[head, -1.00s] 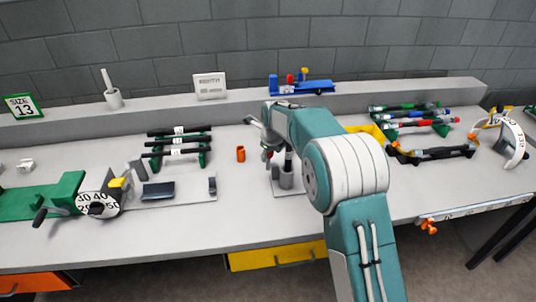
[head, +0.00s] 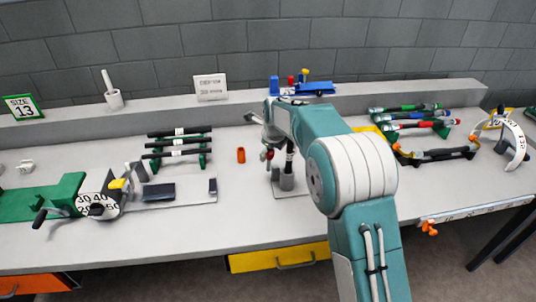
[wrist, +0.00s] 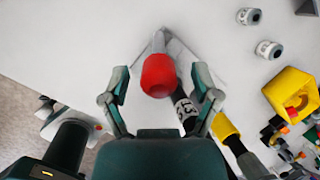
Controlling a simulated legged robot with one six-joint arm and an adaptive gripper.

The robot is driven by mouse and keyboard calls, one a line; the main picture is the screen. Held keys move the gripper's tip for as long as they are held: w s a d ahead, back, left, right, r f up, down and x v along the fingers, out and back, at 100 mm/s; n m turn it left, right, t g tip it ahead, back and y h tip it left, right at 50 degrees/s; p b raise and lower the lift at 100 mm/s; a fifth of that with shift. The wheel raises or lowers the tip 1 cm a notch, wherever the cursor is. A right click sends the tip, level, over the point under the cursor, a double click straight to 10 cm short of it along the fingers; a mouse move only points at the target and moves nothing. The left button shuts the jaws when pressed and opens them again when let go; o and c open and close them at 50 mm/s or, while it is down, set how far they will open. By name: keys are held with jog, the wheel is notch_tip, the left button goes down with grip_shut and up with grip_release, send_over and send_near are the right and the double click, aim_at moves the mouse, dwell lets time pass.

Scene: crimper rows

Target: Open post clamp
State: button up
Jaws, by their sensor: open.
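The post clamp (head: 287,180) is a grey cylinder on a small grey base plate on the bench, with a dark rod standing in it. A red knob (head: 268,155), partly hidden by my arm, shows beside the rod. In the wrist view the red knob (wrist: 159,72) sits between my open fingers, with clear room on both sides. The black rod with a white label (wrist: 187,112) passes near the right finger. My gripper (wrist: 159,84) is open and points down over the clamp. In the head view my arm hides part of it.
Black bars on a green rack (head: 180,148) and a dial fixture (head: 97,205) are further left. A yellow bin (wrist: 293,93) and tools lie to the right. The bench front edge is close.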

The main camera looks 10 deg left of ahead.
jog(key=v, duration=0.9)
jog(key=shift+r, duration=0.4)
jog(key=shift+s, duration=0.15)
jog(key=s+d+r+n+t, duration=0.1)
jog(key=s+d+r+n, duration=0.45)
jog(key=s+d, duration=0.2)
jog(key=s+d+r+n, duration=0.5)
jog(key=s+d+n, duration=0.15)
jog(key=s, duration=0.25)
jog(key=s+d+f+n, duration=0.2)
jog(key=s+n, duration=0.2)
jog(key=s, duration=0.3)
jog(key=s+d+f+n+h, duration=0.1)
jog(key=s+d+n, duration=0.2)
jog(key=s, duration=0.4)
jog(key=s+d+f+n+t, duration=0.1)
jog(key=s+d+f+n, duration=0.1)
jog(key=s, duration=0.4)
jog(key=d+n, duration=0.1)
jog(key=n, duration=0.1)
jog(key=shift+s+d+f+n+h, duration=0.15)
jog(key=shift+s+f+n+h, duration=0.15)
jog(key=shift+s+h, duration=0.1)
